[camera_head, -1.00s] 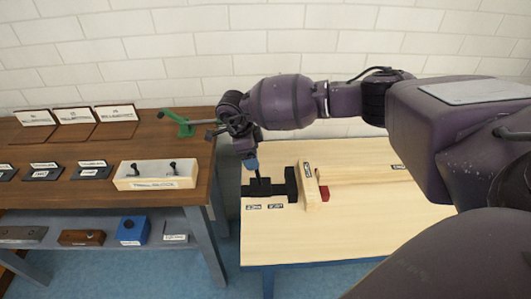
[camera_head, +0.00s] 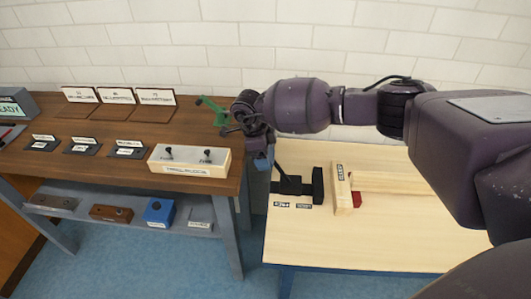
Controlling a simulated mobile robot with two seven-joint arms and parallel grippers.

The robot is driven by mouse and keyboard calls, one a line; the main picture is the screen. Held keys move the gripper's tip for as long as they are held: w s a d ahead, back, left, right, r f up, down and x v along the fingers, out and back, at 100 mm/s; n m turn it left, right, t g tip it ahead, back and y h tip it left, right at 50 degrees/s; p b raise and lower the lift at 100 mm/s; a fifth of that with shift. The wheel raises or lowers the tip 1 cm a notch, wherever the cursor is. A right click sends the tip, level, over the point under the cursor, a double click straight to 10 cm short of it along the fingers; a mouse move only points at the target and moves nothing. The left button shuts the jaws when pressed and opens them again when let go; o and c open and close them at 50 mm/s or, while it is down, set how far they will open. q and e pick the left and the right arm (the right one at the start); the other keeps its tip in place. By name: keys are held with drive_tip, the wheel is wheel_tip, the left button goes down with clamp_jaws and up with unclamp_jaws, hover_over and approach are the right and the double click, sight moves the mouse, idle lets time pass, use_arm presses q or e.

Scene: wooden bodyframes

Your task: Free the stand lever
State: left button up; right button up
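A black stand (camera_head: 318,185) sits near the left edge of the light wooden bench. A thin black lever (camera_head: 281,160) rises from its base block (camera_head: 290,185), leaning up and left. My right gripper (camera_head: 262,158), with a blue part at its tip, points down just left of the lever's upper end. I cannot tell whether it touches the lever, and its fingers are too small and overlapped to read. My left gripper is not in view.
A pale wooden block (camera_head: 342,190) and a red piece (camera_head: 357,199) lie right of the stand. On the dark table (camera_head: 190,120) at left are a green clamp-like tool (camera_head: 213,110), a labelled box (camera_head: 190,168) and cards. The light bench's front (camera_head: 370,245) is clear.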

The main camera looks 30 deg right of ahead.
drive_tip(key=shift+a+f, duration=0.15)
drive_tip(key=o, duration=1.3)
drive_tip(key=shift+w+r, duration=0.1)
drive_tip(key=shift+r, duration=0.45)
drive_tip(key=p+v, duration=0.1)
drive_tip(key=v, duration=0.8)
drive_tip(key=shift+a+r+p, duration=0.1)
drive_tip(key=shift+r+p, duration=0.25)
